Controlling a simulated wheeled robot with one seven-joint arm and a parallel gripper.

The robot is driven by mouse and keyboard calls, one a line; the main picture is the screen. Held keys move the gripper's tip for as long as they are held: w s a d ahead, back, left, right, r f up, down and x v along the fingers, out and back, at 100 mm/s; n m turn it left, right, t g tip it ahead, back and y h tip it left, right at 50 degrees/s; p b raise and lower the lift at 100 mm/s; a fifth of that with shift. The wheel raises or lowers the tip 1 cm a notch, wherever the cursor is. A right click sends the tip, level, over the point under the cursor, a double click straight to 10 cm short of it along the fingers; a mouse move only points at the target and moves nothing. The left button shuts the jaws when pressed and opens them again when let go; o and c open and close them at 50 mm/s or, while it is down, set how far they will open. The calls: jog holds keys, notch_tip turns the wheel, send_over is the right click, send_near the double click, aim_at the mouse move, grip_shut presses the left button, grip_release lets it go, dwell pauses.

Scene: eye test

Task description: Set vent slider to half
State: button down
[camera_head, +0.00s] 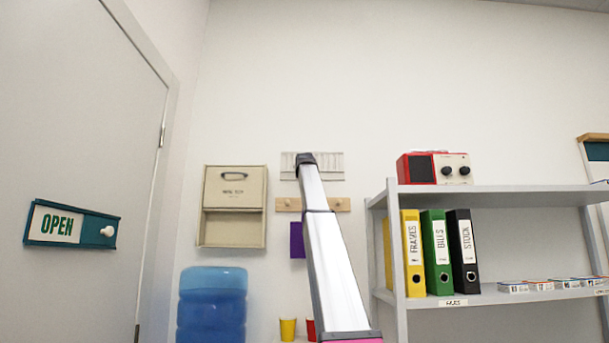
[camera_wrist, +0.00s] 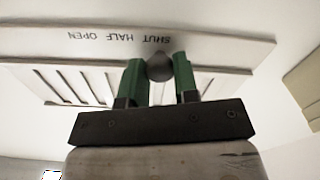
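The vent (camera_head: 330,165) is a pale slatted plate high on the back wall, partly hidden by my arm. In the wrist view the vent (camera_wrist: 225,48) appears upside down, with the words OPEN, HALF and SHUT in a row from left to right. Its dark round slider knob (camera_wrist: 159,67) sits by the word SHUT, at the right end of the row. My gripper (camera_wrist: 160,70) has green fingers, one on each side of the knob. The knob fills the gap between the fingertips, so they look shut on it. In the head view my arm's end hides the knob.
A beige wall box (camera_head: 233,232) hangs left of the vent, and a wooden peg rail (camera_head: 288,205) is below it. A shelf (camera_head: 500,198) with a red radio (camera_head: 419,168) and binders stands right. A door with an OPEN sign (camera_head: 97,231) is left.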

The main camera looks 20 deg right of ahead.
jog(key=d, duration=0.2)
jog(key=s+d, duration=0.1)
jog(key=d, duration=0.1)
jog(key=shift+s, duration=0.1)
jog(key=c, duration=0.9)
grip_release()
jog(key=shift+a, duration=0.1)
jog(key=shift+o, duration=0.2)
jog(key=shift+s, duration=0.1)
jog(key=v, duration=1)
jog(key=shift+s, duration=0.3)
jog(key=shift+a, duration=0.1)
